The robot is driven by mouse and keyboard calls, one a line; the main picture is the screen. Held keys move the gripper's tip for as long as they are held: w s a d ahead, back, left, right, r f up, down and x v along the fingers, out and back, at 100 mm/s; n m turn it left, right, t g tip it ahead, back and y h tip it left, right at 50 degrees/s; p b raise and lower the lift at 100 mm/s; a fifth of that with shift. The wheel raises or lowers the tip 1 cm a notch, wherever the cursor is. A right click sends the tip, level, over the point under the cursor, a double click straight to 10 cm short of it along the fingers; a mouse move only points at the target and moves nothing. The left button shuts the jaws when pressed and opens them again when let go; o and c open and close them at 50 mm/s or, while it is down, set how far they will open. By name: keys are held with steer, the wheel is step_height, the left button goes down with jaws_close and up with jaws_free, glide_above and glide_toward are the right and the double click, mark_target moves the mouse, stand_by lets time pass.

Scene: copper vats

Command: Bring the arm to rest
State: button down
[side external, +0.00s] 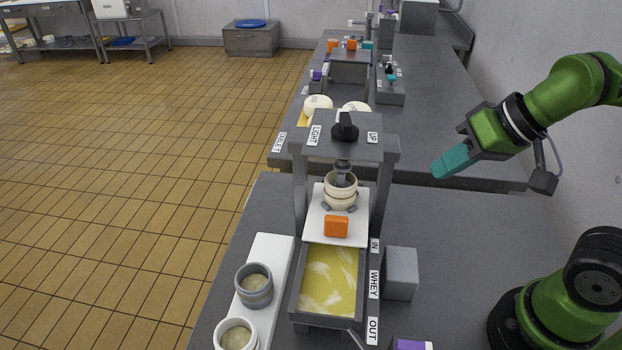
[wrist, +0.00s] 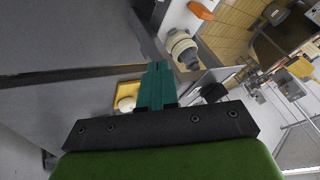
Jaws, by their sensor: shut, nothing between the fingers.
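My gripper (side external: 437,170) has teal fingers and hangs in the air at the right in the side external view, above the grey bench and right of the press frame. Its fingers are together with nothing between them. In the wrist view the shut fingers (wrist: 158,70) point up the picture, clear of everything. The green arm reaches in from the right edge.
The grey press frame (side external: 387,148) with a black knob (side external: 344,127) stands mid-bench. Two pots (side external: 254,286) stand left. A grey block (side external: 400,274) sits right.

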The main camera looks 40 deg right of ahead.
steer(key=shift+s+d+r+m+t+h, duration=0.15)
steer(key=shift+d+r+m+t, duration=0.1)
steer(key=shift+d, duration=0.3)
steer(key=shift+w+d+r+m+t+h, duration=0.15)
steer(key=shift+d+m, duration=0.1)
steer(key=shift+d, duration=0.25)
steer(key=shift+s, duration=0.1)
stand_by(0.5)
